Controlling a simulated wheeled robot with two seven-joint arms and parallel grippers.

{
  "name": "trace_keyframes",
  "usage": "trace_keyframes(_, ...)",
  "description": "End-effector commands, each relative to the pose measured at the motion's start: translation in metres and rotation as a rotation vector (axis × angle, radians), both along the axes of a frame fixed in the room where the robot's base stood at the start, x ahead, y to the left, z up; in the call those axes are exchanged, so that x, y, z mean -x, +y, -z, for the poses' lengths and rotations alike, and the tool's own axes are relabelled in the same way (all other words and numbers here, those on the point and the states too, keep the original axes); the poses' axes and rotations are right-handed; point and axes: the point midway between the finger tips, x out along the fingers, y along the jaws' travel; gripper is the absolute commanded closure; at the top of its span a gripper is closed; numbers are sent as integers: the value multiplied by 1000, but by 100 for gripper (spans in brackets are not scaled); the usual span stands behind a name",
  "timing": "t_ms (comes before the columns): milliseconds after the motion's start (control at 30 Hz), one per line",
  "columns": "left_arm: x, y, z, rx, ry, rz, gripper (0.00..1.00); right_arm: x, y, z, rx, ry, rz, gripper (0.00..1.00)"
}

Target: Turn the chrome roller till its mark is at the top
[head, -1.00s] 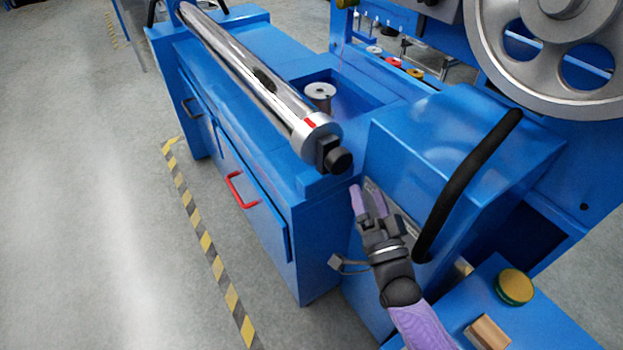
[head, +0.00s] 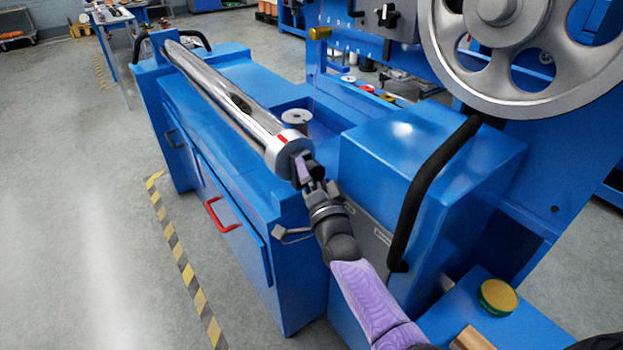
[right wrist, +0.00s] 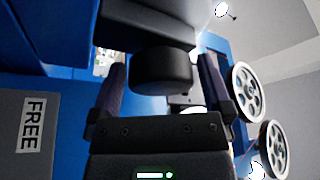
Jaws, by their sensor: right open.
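The chrome roller (head: 222,92) lies across the blue machine in the head view, its near end toward me. A red mark (head: 283,139) shows on the upper side of the pale collar at that end; I cannot tell if it is exactly at the top. My right gripper (head: 307,168) is at the roller's near end. In the right wrist view my right gripper (right wrist: 163,82) is open, its fingers on either side of the black end knob (right wrist: 161,70), with gaps visible. The gripper partly hides the knob in the head view. My left gripper is not in view.
A blue housing (head: 430,150) with a black curved handle (head: 432,190) stands close right of my arm. A large spoked wheel (head: 500,60) is at upper right. A cabinet with a red handle (head: 217,215) is below the roller. Striped floor tape (head: 185,270) runs along the left.

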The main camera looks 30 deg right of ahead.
Motion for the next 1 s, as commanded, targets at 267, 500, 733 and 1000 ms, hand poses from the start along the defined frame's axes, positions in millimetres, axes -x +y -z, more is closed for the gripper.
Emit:
trace_keyframes(267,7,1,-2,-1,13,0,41,0,0,-1,0,0,0,13)
trace_keyframes(500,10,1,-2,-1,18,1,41,0,0,-1,0,0,0,64)
trace_keyframes(733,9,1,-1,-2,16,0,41,0,0,0,7,-1,0,83)
trace_keyframes(1000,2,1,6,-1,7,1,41,0,0,2,112,-7,0,83)
